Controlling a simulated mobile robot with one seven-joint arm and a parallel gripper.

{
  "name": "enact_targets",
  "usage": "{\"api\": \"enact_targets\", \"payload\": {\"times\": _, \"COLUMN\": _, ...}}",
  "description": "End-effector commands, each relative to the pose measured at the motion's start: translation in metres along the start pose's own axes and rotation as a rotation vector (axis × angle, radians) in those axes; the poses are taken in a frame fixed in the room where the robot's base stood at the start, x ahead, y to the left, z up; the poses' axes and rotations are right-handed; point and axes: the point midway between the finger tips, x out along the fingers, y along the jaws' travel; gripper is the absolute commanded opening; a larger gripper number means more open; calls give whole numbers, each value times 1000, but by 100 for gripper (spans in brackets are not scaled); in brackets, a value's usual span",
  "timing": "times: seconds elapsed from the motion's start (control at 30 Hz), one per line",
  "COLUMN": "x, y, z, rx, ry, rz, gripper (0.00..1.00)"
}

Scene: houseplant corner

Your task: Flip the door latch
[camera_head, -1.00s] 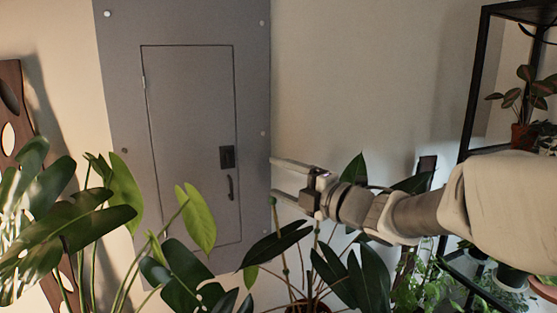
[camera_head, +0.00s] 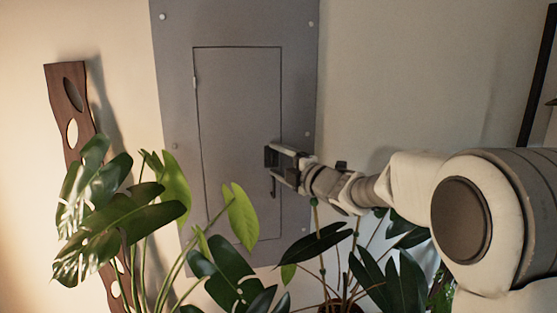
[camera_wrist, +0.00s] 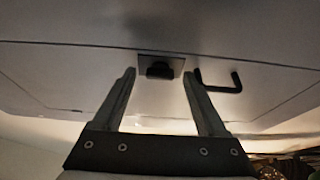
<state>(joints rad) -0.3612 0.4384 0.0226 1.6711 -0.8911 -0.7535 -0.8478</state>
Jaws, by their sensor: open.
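A grey metal panel (camera_head: 176,100) on the wall carries a closed door (camera_head: 235,100). The door's small dark latch (camera_head: 270,157) is partly covered by my gripper in the head view. In the wrist view the latch (camera_wrist: 160,70) is a black knob on a square plate, lying between and just beyond my fingertips. A black pull handle (camera_head: 273,188) is below the latch; in the wrist view this handle (camera_wrist: 219,82) is right of the right finger. My gripper (camera_head: 273,158) is open and empty at the latch, its fingers on either side. Contact cannot be told.
Large-leaved plants (camera_head: 130,205) stand in front at the lower left. Another dark-leaved plant (camera_head: 395,280) is below my arm. A wooden board with holes (camera_head: 68,110) leans at the left. A black shelf frame (camera_head: 537,80) stands at the far right.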

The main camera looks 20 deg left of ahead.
Motion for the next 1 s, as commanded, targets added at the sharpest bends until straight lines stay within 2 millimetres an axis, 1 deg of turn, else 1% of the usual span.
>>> {"api": "enact_targets", "payload": {"times": 0.23, "x": 0, "y": 0, "z": 0, "rx": 0, "ry": 0, "rz": 0, "gripper": 75}}
{"api": "enact_targets", "payload": {"times": 0.37, "x": 0, "y": 0, "z": 0, "rx": 0, "ry": 0, "rz": 0, "gripper": 52}}
{"api": "enact_targets", "payload": {"times": 0.4, "x": 0, "y": 0, "z": 0, "rx": 0, "ry": 0, "rz": 0, "gripper": 44}}
{"api": "enact_targets", "payload": {"times": 0.47, "x": 0, "y": 0, "z": 0, "rx": 0, "ry": 0, "rz": 0, "gripper": 34}}
{"api": "enact_targets", "payload": {"times": 0.5, "x": 0, "y": 0, "z": 0, "rx": 0, "ry": 0, "rz": 0, "gripper": 26}}
{"api": "enact_targets", "payload": {"times": 0.57, "x": 0, "y": 0, "z": 0, "rx": 0, "ry": 0, "rz": 0, "gripper": 16}}
{"api": "enact_targets", "payload": {"times": 0.6, "x": 0, "y": 0, "z": 0, "rx": 0, "ry": 0, "rz": 0, "gripper": 8}}
{"api": "enact_targets", "payload": {"times": 0.63, "x": 0, "y": 0, "z": 0, "rx": 0, "ry": 0, "rz": 0, "gripper": 3}}
{"api": "enact_targets", "payload": {"times": 0.67, "x": 0, "y": 0, "z": 0, "rx": 0, "ry": 0, "rz": 0, "gripper": 0}}
{"api": "enact_targets", "payload": {"times": 1.0, "x": 0, "y": -3, "z": 0, "rx": 32, "ry": 0, "rz": 14, "gripper": 0}}
